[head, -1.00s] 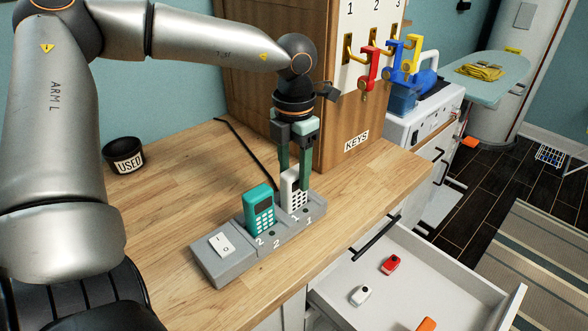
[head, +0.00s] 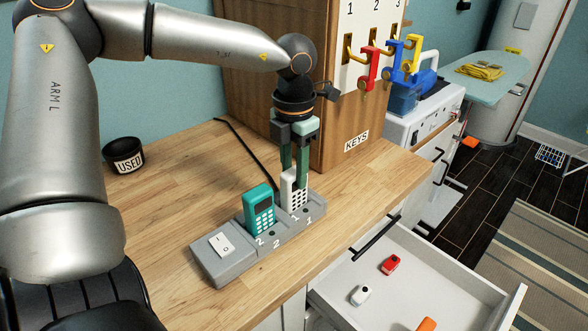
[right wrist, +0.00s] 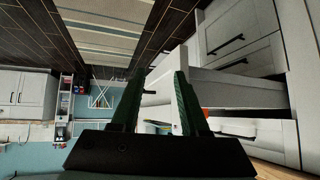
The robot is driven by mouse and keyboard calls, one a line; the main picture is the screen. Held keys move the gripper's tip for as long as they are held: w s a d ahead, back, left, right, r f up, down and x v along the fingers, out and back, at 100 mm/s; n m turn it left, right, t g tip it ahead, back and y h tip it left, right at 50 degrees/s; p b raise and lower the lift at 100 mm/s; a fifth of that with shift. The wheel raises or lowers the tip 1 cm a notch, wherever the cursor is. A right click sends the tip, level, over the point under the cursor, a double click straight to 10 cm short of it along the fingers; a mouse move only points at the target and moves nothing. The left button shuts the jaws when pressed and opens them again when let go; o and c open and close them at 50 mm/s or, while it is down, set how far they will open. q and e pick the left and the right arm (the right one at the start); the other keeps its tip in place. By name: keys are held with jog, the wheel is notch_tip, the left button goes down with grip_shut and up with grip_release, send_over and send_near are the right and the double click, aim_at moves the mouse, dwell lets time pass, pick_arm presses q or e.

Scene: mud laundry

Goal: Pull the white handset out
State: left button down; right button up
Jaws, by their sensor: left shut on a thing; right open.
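The white handset (head: 291,194) stands upright in slot 1 of the grey charging dock (head: 215,268) on the wooden counter. My left gripper (head: 295,178) points down from above, with its green fingers shut on the upper part of the white handset. The fingers hide part of its top and sides. A teal handset (head: 260,210) stands in slot 2, just left of the white one. My right gripper (right wrist: 155,90) shows in the right wrist view, open and empty, away from the dock.
A wooden key cabinet (head: 345,120) with hanging colored keys stands right behind my left gripper. A black USED cup (head: 124,155) is at the counter's left. An open drawer (head: 400,300) below holds small fobs.

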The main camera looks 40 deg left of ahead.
dwell(0.4)
pick_arm(q)
jog(key=shift+r, duration=0.15)
jog(key=shift+r+p, duration=1.5)
jog(key=shift+r, duration=0.8)
jog(key=shift+r+p, duration=1)
jog(key=shift+r, duration=0.6)
